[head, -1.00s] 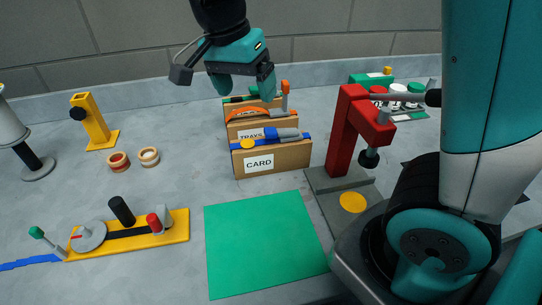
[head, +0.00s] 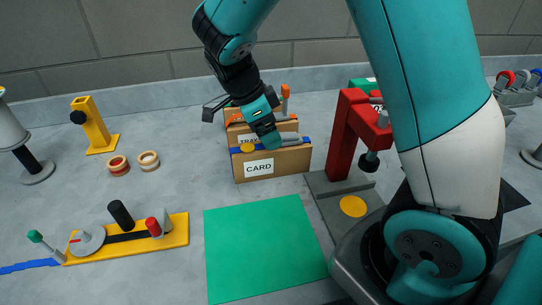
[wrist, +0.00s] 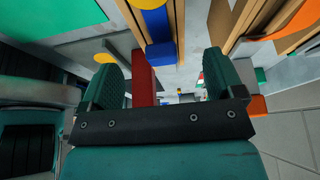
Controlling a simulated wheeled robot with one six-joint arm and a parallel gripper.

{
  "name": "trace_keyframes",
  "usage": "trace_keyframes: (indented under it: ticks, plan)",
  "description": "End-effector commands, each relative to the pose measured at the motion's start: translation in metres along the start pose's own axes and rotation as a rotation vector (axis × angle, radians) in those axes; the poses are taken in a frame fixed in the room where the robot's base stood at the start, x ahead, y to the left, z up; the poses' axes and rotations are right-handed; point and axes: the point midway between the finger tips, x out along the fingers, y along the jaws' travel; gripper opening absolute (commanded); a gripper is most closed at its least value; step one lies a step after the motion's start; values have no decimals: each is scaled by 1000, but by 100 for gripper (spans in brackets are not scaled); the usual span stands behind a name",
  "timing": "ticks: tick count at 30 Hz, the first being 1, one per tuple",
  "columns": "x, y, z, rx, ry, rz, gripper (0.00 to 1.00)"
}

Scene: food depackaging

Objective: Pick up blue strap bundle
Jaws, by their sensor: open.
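A blue strap (head: 300,142) lies along the top of the cardboard box marked CARD (head: 290,162), with a yellow disc (head: 247,148) near its left end. In the wrist view blue pieces (wrist: 157,24) show above and between my fingers. My gripper (head: 268,138) is over the CARD box, tilted down, and hides the middle of the strap. My gripper (wrist: 166,78) is open in the wrist view, one finger on each side. I cannot tell whether the fingers touch the strap.
A second box marked TRAYS (head: 248,139), with orange items, stands right behind. A red press (head: 345,130) stands close on the right. A green mat (head: 262,245) lies clear in front. A yellow fixture (head: 175,232) is at front left.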

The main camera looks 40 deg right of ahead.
Motion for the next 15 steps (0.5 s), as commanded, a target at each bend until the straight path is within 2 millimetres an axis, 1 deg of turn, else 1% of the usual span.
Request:
trace_keyframes:
  ticks: [4, 10, 12, 15]
  plan:
    - [11, 0, 0, 0, 3, 5, 87]
    - [42, -2, 3, 0, 3, 5, 87]
    - [49, -2, 4, -1, 1, 3, 87]
    - [54, -2, 4, -1, 0, 1, 87]
